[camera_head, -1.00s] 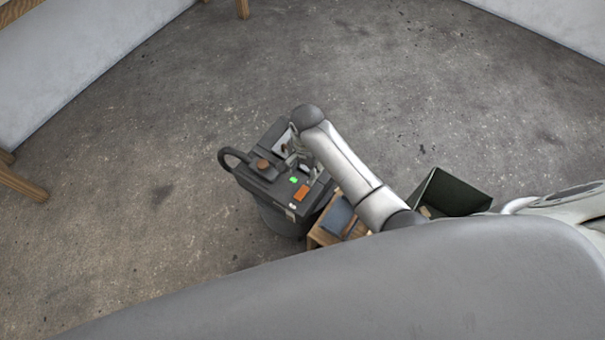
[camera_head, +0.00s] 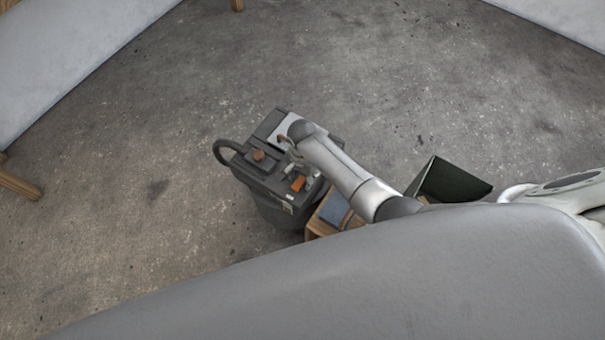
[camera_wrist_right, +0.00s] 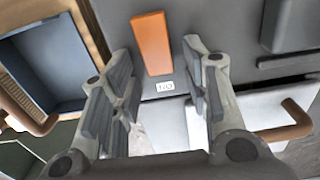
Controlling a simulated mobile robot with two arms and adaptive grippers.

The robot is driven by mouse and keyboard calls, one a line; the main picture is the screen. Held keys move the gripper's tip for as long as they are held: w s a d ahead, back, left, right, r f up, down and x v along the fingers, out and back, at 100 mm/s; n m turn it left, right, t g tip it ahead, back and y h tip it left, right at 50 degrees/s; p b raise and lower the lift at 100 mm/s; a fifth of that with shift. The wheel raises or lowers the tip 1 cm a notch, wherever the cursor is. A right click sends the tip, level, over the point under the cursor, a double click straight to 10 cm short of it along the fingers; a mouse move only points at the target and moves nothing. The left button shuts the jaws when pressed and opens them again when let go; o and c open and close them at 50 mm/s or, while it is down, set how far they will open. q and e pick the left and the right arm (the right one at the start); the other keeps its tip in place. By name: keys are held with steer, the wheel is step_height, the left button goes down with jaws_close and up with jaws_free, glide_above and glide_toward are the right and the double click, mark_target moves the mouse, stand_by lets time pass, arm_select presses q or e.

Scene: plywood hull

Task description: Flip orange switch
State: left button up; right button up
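The orange switch (camera_head: 299,184) is on top of a dark grey machine (camera_head: 262,178). In the right wrist view the switch (camera_wrist_right: 152,43) is a long orange rocker on a dark panel, with a small white label (camera_wrist_right: 165,86) below it. My right gripper (camera_wrist_right: 157,58) is open and empty, with its fingertips on either side of the switch in that picture. Whether they touch it I cannot tell. In the head view my right gripper (camera_head: 294,166) is over the machine's top, partly hidden by my arm. My left gripper is not in view.
The machine has a curved black hose (camera_head: 226,152) and a brown knob (camera_head: 258,155). A wooden box (camera_head: 320,226) with a blue-grey inside and a dark green open box (camera_head: 452,182) stand to its right. Concrete floor around is clear.

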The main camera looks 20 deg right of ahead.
steer(key=c, duration=0.5)
jaws_close()
steer(key=shift+s+a+r+t+h+p, duration=0.2)
steer(key=shift+r+t+h+p, duration=0.15)
steer(key=shift+p, duration=0.65)
steer(key=shift+t+h+p, duration=0.35)
steer(key=shift+h+p, duration=0.2)
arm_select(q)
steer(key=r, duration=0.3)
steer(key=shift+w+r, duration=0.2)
arm_select(e)
steer(key=shift+s+a+f+t+h, duration=0.1)
steer(key=shift+t+h, duration=0.2)
steer(key=shift+h, duration=0.1)
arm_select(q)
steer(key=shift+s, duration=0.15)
arm_select(e)
steer(key=o, duration=0.7)
jaws_free()
